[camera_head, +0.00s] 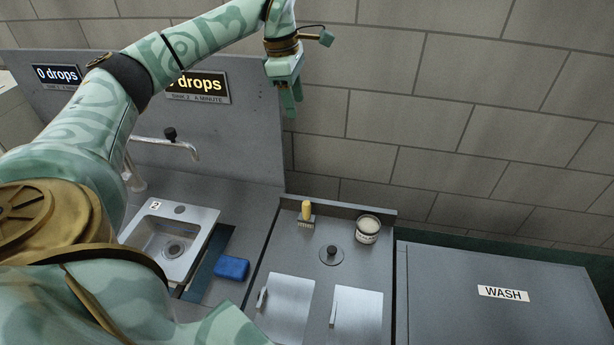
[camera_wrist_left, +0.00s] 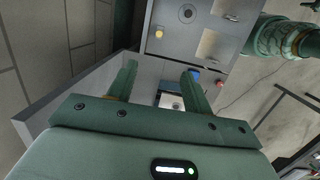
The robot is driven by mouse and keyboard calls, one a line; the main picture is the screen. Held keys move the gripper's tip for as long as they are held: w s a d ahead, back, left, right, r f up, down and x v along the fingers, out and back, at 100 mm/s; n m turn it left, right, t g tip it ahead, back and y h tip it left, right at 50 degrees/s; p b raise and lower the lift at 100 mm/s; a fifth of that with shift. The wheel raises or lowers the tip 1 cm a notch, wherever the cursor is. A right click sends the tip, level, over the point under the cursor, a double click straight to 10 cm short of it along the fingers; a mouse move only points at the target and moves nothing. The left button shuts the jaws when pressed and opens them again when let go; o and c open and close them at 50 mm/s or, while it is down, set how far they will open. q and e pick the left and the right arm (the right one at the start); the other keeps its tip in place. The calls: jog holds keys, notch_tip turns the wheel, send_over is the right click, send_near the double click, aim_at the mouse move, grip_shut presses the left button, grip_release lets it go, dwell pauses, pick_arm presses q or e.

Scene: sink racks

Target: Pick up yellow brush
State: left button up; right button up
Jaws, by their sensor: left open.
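My left gripper (camera_head: 291,106) is raised high above the counter, in front of the tiled wall and well apart from the brush. In the left wrist view its two fingers (camera_wrist_left: 160,72) are spread with nothing between them. My right gripper is not in view.
A white-topped tub (camera_head: 368,229) stands right of the brush, and a round black knob (camera_head: 331,254) is in front. A blue sponge (camera_head: 232,268) lies beside the sink (camera_head: 170,240). A faucet (camera_head: 168,142) and grey back panel (camera_head: 245,130) rise at the left.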

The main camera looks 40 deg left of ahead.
pick_arm(q)
notch_tip(320, 180, down, 8)
jog(key=b, duration=1.7)
send_near(307, 210)
jog(key=shift+g, duration=0.4)
jog(key=f+b, duration=0.1)
jog(key=f, duration=0.1)
jog(key=w+f+b, duration=0.1)
jog(key=f, duration=0.1)
jog(key=f+b, duration=0.1)
jog(key=f, duration=0.1)
jog(key=shift+w+a+f+b, duration=0.1)
jog(key=shift+w+f+b, duration=0.15)
jog(key=shift+w+b, duration=0.15)
jog(key=f, duration=0.1)
jog(key=f+b, duration=0.1)
jog(key=f, duration=0.3)
jog(key=shift+w+d+f+b, duration=0.1)
jog(key=shift+w+d+b, duration=0.15)
jog(key=shift+b, duration=0.15)
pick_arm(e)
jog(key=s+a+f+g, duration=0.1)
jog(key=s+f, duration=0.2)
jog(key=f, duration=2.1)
pick_arm(q)
jog(key=c, duration=1.1)
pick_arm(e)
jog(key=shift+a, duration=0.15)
